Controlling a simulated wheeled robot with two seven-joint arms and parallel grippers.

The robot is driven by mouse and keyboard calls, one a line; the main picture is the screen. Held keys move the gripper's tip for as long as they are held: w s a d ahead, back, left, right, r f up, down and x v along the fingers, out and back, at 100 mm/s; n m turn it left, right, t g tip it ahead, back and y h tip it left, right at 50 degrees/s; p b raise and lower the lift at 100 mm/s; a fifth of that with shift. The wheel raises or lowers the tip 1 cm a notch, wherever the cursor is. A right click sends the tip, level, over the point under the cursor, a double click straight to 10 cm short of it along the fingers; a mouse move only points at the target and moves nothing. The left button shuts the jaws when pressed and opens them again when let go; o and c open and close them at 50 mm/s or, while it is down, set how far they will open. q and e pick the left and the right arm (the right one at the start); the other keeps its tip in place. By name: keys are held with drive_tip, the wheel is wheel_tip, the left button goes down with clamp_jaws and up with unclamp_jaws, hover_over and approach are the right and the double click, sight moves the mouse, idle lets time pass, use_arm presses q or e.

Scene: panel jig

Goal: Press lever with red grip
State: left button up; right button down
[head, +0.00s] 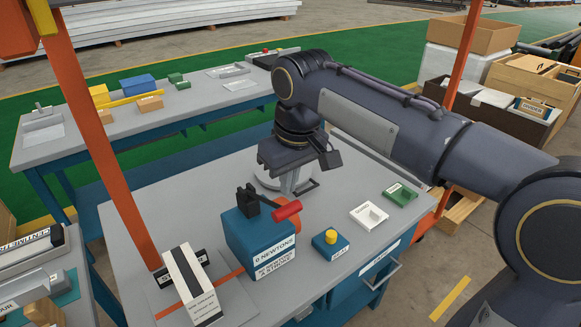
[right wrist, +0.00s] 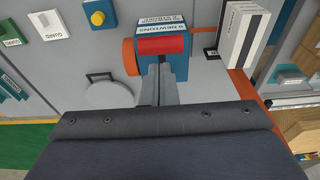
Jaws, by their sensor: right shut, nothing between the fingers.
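The lever's red grip (head: 287,211) sticks out from a black pivot (head: 248,200) on top of a blue box (head: 258,238) labelled "0 NEWTONS". My right gripper (head: 289,186) points down just behind the red grip, over the table. In the right wrist view, my right gripper's closed fingers (right wrist: 157,72) end at or very near the red grip (right wrist: 160,46); I cannot tell whether they touch it. The fingers are shut with nothing between them. My left gripper is not in view.
A yellow button on a blue base (head: 330,238), a white "GUARD" block (head: 369,214) and a green block (head: 399,194) stand right of the box. A tall white block (head: 192,284) stands left. A round grey lid with a handle (right wrist: 110,95) lies behind the lever. Orange posts (head: 100,150) frame the table.

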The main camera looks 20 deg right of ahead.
sight(287, 206)
drive_tip(key=shift+w+a+f, duration=0.1)
drive_tip(key=shift+w+f, duration=0.05)
drive_tip(key=shift+f, duration=0.75)
drive_tip(key=shift+w+f, duration=0.15)
drive_tip(key=shift+f, duration=0.7)
drive_tip(key=s+f+t+y+b, duration=0.1)
drive_tip(key=f+t+b, duration=0.1)
drive_tip(key=f+b, duration=0.3)
drive_tip(key=s+d+f+t+b, duration=0.1)
drive_tip(key=f+b, duration=0.5)
drive_tip(key=b, duration=0.7)
drive_tip(key=shift+s+f+t+y, duration=0.2)
drive_tip(key=shift+s+t+y, duration=0.2)
drive_tip(key=shift+s+t, duration=0.5)
drive_tip(key=shift+d+f, duration=0.15)
